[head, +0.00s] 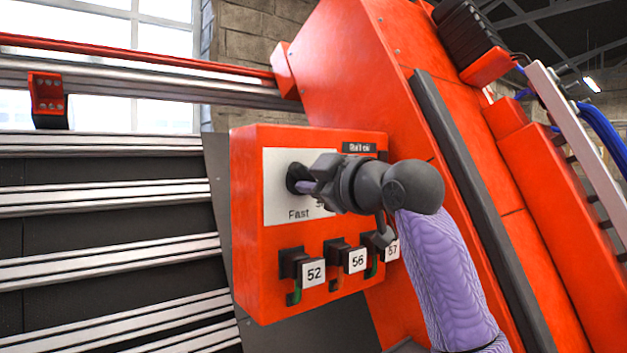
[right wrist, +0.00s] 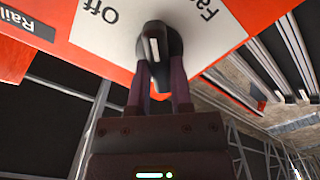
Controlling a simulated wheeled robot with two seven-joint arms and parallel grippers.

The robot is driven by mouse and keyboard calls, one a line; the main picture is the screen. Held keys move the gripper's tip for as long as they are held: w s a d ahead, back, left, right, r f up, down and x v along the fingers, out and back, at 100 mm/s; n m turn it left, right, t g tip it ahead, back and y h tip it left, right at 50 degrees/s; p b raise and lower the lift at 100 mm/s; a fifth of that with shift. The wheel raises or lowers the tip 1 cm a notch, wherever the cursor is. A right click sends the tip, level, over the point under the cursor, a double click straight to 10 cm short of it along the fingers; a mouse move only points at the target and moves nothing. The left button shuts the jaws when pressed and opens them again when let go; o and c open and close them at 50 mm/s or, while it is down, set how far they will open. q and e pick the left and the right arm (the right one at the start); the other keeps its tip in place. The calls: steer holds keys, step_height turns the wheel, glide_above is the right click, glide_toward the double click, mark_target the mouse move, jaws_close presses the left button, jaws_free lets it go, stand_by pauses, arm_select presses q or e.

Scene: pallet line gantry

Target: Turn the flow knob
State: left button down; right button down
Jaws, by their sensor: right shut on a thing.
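The flow knob (head: 297,176) is a black knob on the white label plate of an orange control box (head: 245,230). The word "Fast" is printed below it, and the rest of the plate is partly hidden by my gripper. My right gripper (head: 307,187) reaches in from the right and is shut on the knob. In the right wrist view the knob (right wrist: 155,45) shows a white pointer line, and both fingers (right wrist: 160,85) close on it. "Off" and part of "Fast" are printed on either side there. My left gripper is not in view.
A large orange gantry frame (head: 350,60) stands behind the box. Metal rails (head: 110,195) run along the left.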

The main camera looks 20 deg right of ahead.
steer(key=n+p, duration=0.4)
steer(key=n, duration=0.1)
steer(key=shift+a+f+n+p, duration=0.1)
steer(key=shift+f+n+p, duration=0.05)
steer(key=shift+n+p, duration=1.65)
steer(key=shift+f+n, duration=0.1)
steer(key=shift+n, duration=0.2)
steer(key=c, duration=0.5)
jaws_free()
steer(key=shift+s, duration=0.1)
